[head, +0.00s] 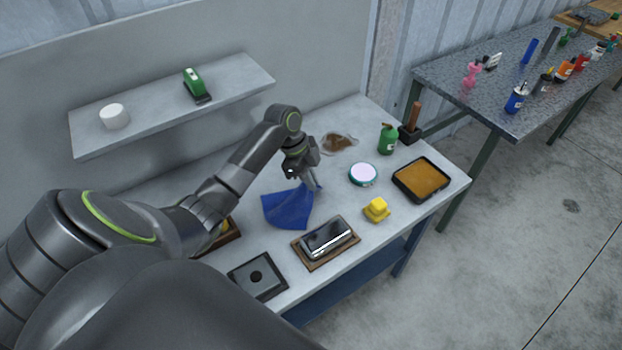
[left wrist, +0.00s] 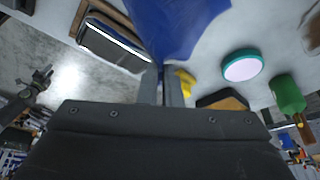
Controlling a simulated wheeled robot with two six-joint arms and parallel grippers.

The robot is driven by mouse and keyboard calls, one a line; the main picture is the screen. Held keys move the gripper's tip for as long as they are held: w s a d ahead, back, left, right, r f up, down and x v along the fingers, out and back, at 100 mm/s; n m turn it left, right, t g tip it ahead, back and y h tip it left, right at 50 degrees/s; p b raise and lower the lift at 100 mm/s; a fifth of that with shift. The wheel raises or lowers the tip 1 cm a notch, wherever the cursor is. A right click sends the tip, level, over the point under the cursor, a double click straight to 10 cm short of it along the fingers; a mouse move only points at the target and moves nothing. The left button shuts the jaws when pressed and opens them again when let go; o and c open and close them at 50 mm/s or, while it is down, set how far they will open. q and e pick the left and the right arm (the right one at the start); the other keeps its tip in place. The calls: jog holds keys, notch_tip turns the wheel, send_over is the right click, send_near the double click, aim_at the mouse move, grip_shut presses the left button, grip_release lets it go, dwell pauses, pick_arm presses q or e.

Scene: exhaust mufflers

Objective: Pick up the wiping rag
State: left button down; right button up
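The wiping rag (head: 287,208) is a blue cloth at the middle of the white workbench in the head view. It also shows large in the left wrist view (left wrist: 175,28), narrowing down to my fingertips. My left gripper (head: 316,186) reaches the rag's upper right edge, pointing down. In the left wrist view its fingers (left wrist: 165,88) are close together with a corner of the cloth between them. I cannot tell how much of the rag rests on the bench.
Near the rag are a muffler on a wooden tray (head: 321,257), a yellow block (head: 376,210), a round teal-rimmed tin (head: 363,174), a green bottle (head: 387,140) and a black tray of brown material (head: 422,180). A dark square plate (head: 257,276) lies at the front edge.

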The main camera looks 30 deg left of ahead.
pick_arm(q)
jog(key=shift+f, duration=0.1)
notch_tip(320, 180, up, 18)
jog(key=p, duration=0.4)
jog(key=shift+f, duration=0.15)
dwell(0.5)
